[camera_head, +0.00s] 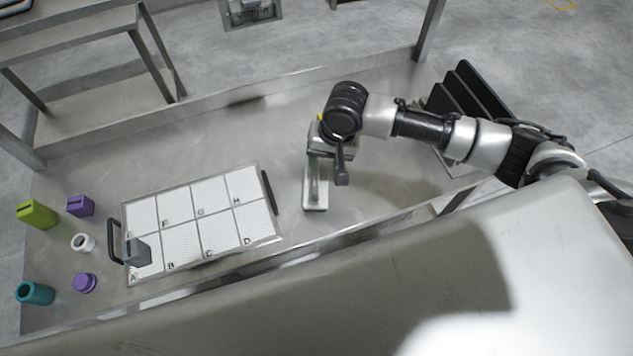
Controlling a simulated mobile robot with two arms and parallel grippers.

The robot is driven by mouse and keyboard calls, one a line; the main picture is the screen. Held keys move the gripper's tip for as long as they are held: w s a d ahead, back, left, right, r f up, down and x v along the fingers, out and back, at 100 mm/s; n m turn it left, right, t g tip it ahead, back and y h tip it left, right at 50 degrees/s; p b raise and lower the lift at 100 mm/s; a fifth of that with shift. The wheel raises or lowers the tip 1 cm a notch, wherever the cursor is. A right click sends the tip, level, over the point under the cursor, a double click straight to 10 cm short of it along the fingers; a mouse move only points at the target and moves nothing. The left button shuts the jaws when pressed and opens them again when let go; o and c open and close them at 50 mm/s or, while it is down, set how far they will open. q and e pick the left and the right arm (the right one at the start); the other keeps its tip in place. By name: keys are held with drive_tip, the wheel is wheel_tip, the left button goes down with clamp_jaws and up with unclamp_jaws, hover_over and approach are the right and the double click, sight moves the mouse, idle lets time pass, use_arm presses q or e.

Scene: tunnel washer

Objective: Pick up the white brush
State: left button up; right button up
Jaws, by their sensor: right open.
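The white brush (315,197) appears to be the pale oblong thing on the steel table, right of the labelled tray. Its far end is hidden under my right gripper (328,163). The right gripper is open and sits over that far end, with one dark finger showing on the brush's right side. I cannot tell whether the fingers touch it. My left gripper is not in view.
A white tray (198,218) with lettered cells and dark handles lies left of the brush, with a grey block (138,252) in cell A. Green, purple, white and teal pieces stand at the far left. A black rack (468,95) stands at the right.

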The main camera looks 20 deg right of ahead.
sight(316, 178)
drive_tip(key=f, duration=0.3)
drive_tip(key=shift+w+a+f, duration=0.1)
drive_tip(key=shift+w+a, duration=0.05)
drive_tip(key=shift+a, duration=0.25)
drive_tip(key=shift+a+f+p, duration=0.25)
drive_tip(key=shift+f, duration=0.6)
drive_tip(key=shift+a+f+p, duration=0.2)
drive_tip(key=shift+f+p, duration=0.05)
drive_tip(key=shift+f, duration=0.65)
drive_tip(key=shift+a+f+p, duration=0.25)
drive_tip(key=shift+f, duration=0.6)
clamp_jaws()
